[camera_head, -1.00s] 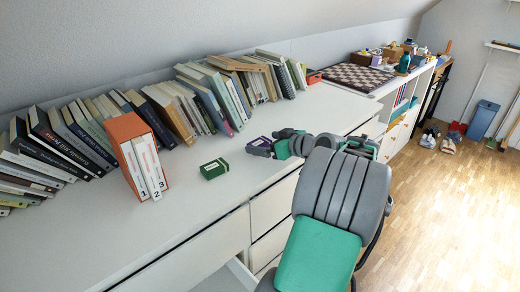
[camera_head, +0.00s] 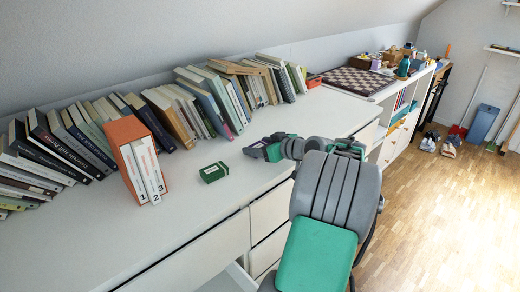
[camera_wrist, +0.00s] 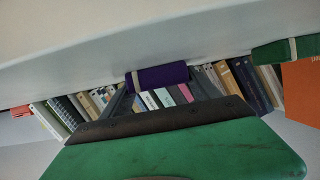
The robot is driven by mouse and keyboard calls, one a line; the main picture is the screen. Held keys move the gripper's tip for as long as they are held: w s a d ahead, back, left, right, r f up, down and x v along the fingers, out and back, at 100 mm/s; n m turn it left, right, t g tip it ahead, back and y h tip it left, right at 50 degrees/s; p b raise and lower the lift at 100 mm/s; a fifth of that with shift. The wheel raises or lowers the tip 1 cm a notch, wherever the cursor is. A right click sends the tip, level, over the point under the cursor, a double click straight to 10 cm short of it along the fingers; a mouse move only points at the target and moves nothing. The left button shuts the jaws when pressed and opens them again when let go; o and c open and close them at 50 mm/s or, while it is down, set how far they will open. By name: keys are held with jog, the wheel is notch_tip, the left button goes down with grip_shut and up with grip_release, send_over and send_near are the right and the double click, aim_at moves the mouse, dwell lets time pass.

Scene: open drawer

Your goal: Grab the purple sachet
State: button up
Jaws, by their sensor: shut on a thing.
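The purple sachet (camera_wrist: 158,77) shows in the wrist view as a small dark purple block with a pale stripe, at the fingertip end of my gripper. In the head view only a little of the purple sachet (camera_head: 256,145) shows at the tip of my gripper (camera_head: 260,149), over the white top of the drawer unit. My gripper is shut on the sachet. I cannot tell whether the sachet still touches the surface.
A green box (camera_head: 213,172) lies left of my gripper on the white top (camera_head: 190,225). An orange slipcase (camera_head: 127,131) with white books stands farther left. A row of books (camera_head: 210,100) lines the wall. A drawer (camera_head: 240,277) stands open in front.

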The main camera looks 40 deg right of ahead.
jog(key=c, duration=0.4)
jog(key=shift+o, duration=0.2)
